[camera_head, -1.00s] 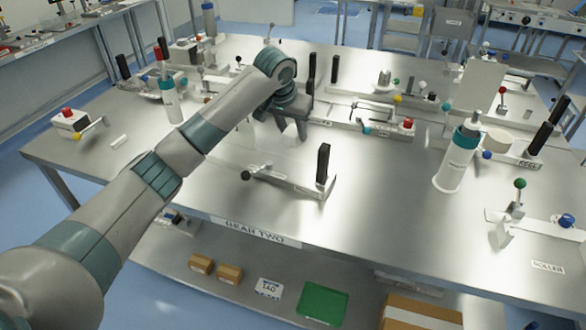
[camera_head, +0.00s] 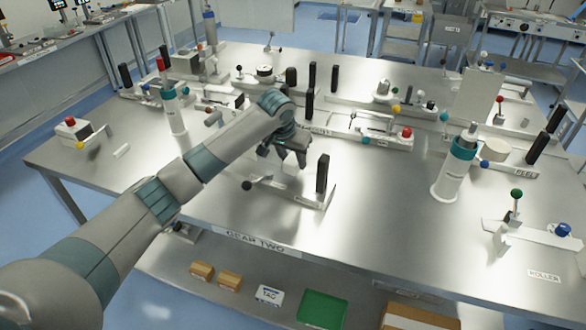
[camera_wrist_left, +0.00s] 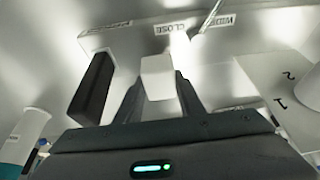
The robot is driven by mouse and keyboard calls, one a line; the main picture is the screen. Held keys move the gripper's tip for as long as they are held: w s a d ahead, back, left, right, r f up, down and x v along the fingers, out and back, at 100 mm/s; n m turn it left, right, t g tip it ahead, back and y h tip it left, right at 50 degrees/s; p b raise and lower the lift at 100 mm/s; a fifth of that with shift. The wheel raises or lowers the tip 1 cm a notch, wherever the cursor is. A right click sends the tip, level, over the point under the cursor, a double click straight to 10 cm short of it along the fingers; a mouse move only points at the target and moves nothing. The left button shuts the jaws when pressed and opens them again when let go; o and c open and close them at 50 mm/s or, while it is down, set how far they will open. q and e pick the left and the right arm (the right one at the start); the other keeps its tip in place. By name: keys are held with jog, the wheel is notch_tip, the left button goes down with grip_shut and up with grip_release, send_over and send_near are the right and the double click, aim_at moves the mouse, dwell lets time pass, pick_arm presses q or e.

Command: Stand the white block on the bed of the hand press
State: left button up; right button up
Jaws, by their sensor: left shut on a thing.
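My left gripper (camera_head: 288,158) is shut on the white block (camera_wrist_left: 157,76), which shows between the two fingers in the left wrist view. In the head view the white block (camera_head: 291,166) hangs under the fingers, partly hidden by them. Below it is a low metal device (camera_head: 300,195) with a black upright post (camera_head: 322,173) and a lever ending in a black ball (camera_head: 247,185). The block looks above its plate; contact cannot be told. The black post (camera_wrist_left: 93,88) stands left of the block in the wrist view. No readable label marks this device as the hand press.
A long device with a red knob (camera_head: 407,132) lies behind the gripper.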

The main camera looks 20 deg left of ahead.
aim_at(293, 169)
pick_arm(q)
notch_tip(293, 169, down, 3)
jog(key=shift+r+p, duration=0.2)
jog(key=shift+p, duration=0.35)
jog(key=shift+f, duration=0.55)
jog(key=shift+f, duration=0.1)
jog(key=o, duration=1.1)
